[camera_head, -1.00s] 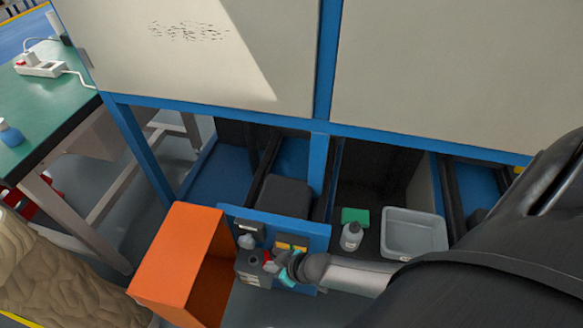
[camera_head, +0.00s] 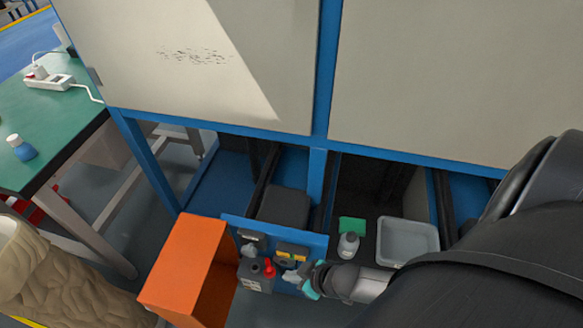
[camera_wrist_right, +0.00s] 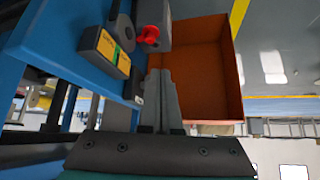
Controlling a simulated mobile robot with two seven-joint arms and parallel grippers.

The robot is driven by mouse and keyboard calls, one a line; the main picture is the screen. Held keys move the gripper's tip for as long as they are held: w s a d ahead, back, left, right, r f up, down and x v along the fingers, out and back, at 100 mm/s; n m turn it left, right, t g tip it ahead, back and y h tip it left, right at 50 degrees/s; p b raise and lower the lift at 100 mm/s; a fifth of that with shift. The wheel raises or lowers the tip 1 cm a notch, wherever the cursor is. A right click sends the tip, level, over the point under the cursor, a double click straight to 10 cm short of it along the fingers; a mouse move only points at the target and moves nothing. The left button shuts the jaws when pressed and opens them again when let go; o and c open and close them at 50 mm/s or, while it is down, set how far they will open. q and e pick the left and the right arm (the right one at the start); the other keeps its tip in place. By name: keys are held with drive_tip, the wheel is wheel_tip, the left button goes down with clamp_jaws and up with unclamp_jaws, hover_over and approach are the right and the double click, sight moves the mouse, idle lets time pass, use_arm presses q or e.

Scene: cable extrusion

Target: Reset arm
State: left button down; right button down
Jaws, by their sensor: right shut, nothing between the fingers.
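My right gripper (camera_head: 297,278) is in front of the blue machine panel (camera_head: 312,240), near its switches. Its fingers are closed together and empty, as the right wrist view (camera_wrist_right: 162,100) also shows. A red knob (camera_head: 269,268) on a grey box (camera_head: 252,275) is just left of the fingertips. A yellow-labelled switch box (camera_head: 291,253) is just above them. In the right wrist view the red knob (camera_wrist_right: 149,36) and yellow-labelled box (camera_wrist_right: 108,50) are beyond the fingers, which look apart from them. My left gripper is not in view.
An open orange box (camera_head: 182,262) stands left of the panel. A grey tray (camera_head: 408,242), a bottle (camera_head: 348,246) and a green block (camera_head: 352,225) sit on the shelf to the right. A green-topped table (camera_head: 50,120) stands at the far left.

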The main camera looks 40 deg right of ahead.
drive_tip(key=shift+f, duration=0.1)
idle(0.4)
drive_tip(key=s+d+f+m+g+h, duration=0.1)
drive_tip(key=s+d+f+g+h, duration=0.25)
drive_tip(key=s+f, duration=0.6)
drive_tip(key=s+a+f+m+g, duration=0.1)
drive_tip(key=s+a+f+g, duration=0.1)
drive_tip(key=s+f, duration=0.4)
drive_tip(key=s, duration=0.5)
drive_tip(key=shift+s, duration=0.35)
drive_tip(key=shift+s, duration=0.1)
